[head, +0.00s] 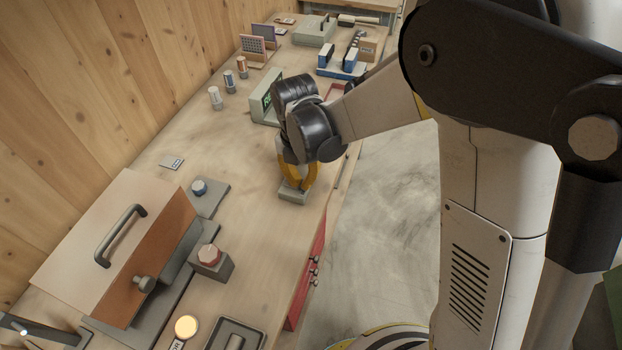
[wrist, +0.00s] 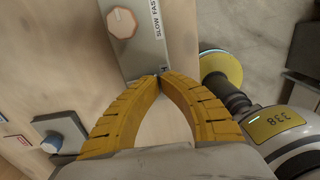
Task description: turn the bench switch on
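My gripper (head: 297,187) has yellow fingers and points down over a grey-green box (head: 292,195) near the bench's front edge. In the wrist view my gripper (wrist: 161,76) shows its fingertips meeting at the near end of a grey box (wrist: 143,57). I see nothing held between the fingers. Whether the tips touch the box, I cannot tell. I cannot make out a bench switch for certain; any small switch under the fingertips is hidden.
Bare bench (head: 215,130) lies farther back.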

